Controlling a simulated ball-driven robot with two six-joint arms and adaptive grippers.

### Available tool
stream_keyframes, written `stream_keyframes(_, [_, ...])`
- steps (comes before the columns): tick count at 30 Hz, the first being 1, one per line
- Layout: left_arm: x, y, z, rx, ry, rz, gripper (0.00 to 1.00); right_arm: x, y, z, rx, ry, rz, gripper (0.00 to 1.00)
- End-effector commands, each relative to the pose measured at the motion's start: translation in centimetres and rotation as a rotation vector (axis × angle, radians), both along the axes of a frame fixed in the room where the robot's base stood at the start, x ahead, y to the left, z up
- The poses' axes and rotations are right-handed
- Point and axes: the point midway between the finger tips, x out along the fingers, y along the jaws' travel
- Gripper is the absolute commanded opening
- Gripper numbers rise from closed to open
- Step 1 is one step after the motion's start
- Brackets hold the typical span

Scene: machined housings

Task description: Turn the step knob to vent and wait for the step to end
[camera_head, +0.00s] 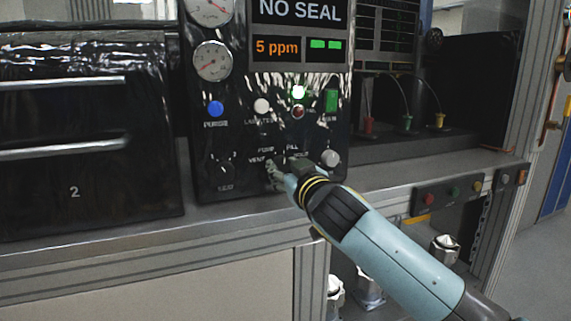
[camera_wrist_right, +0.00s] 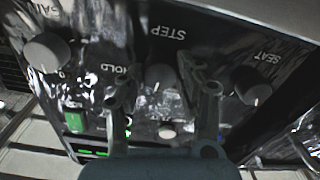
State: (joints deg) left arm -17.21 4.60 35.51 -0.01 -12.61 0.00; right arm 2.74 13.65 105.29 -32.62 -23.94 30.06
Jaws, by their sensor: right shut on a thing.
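The step knob (camera_wrist_right: 160,77) is a grey round knob under the word STEP, which reads upside down in the right wrist view. My right gripper (camera_wrist_right: 163,100) has a finger on each side of it and is shut on it. In the head view my right gripper (camera_head: 275,170) reaches the lower part of the black control panel (camera_head: 240,135) and mostly hides the knob. The labels PUMP, FILL and VENT show around it. I cannot tell exactly where the knob points. The panel display (camera_head: 300,12) reads NO SEAL, with 5 ppm below. My left gripper is not in view.
The seat knob (camera_head: 220,168) and a grey knob (camera_head: 330,158) flank the step knob closely.

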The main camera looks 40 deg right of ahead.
Motion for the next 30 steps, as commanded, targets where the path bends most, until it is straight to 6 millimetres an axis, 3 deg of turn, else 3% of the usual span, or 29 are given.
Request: stream_keyframes(30, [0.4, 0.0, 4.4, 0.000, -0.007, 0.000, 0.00, -0.1, -0.1, 0.1, -0.933, 0.228, 0.001, 0.03])
